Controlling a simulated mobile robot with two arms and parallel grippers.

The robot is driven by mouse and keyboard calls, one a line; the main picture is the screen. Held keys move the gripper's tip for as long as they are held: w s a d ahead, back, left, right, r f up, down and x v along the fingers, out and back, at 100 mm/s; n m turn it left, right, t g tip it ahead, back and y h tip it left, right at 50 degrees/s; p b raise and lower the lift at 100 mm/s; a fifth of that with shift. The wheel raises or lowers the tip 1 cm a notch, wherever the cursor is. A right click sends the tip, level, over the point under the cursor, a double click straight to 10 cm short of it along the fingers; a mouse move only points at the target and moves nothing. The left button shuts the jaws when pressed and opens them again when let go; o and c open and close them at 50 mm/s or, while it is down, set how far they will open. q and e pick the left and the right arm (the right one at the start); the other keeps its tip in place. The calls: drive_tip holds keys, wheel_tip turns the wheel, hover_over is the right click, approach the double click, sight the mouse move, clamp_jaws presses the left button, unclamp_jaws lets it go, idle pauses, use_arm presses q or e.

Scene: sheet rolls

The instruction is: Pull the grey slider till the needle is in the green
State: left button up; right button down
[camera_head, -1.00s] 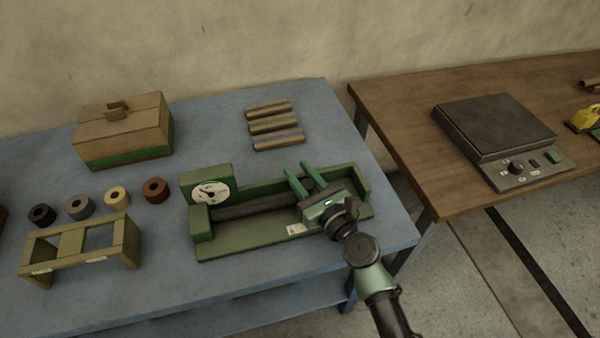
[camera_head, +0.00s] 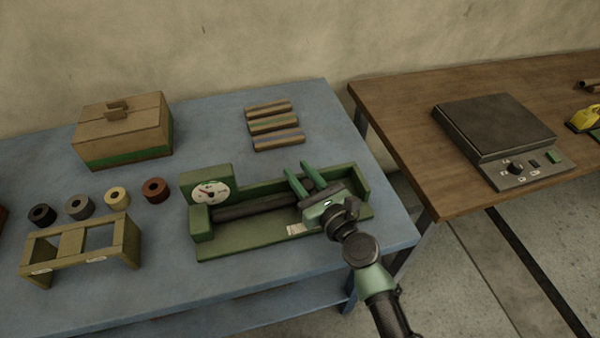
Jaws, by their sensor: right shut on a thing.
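The green gauge fixture (camera_head: 250,236) lies on the blue table, with a round white dial (camera_head: 211,192) on its left end. The dial has a small dark and red needle; it is too small to tell whether it is in the green. A dark bar (camera_head: 250,208) runs along the trough to the right of the dial. My right gripper (camera_head: 299,173) is over the right half of the trough, its two green fingers shut on the grey slider, which the fingers and gripper body mostly hide. My left gripper is not in view.
A wooden box (camera_head: 124,135) stands at the back left, with several small rolls (camera_head: 117,197) and a wooden stand (camera_head: 72,245) in front of it. Striped bars (camera_head: 274,125) lie behind the fixture. A brown table (camera_head: 400,130) with a scale-like device (camera_head: 497,130) is at the right.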

sight(319, 171)
drive_tip(key=shift+d, duration=0.1)
drive_tip(key=shift+w+d, duration=0.25)
drive_tip(key=shift+d, duration=0.45)
drive_tip(key=shift+w+d, duration=0.2)
drive_tip(key=shift+d, duration=0.5)
drive_tip(key=shift+w+d, duration=0.25)
drive_tip(key=shift+d, duration=0.45)
drive_tip(key=c, duration=1.1)
unclamp_jaws()
drive_tip(key=shift+o, duration=0.2)
drive_tip(key=shift+s, duration=0.15)
drive_tip(key=b+v, duration=0.1)
drive_tip(key=v, duration=0.6)
drive_tip(key=shift+s+d+f, duration=0.1)
drive_tip(key=shift+s+d, duration=0.15)
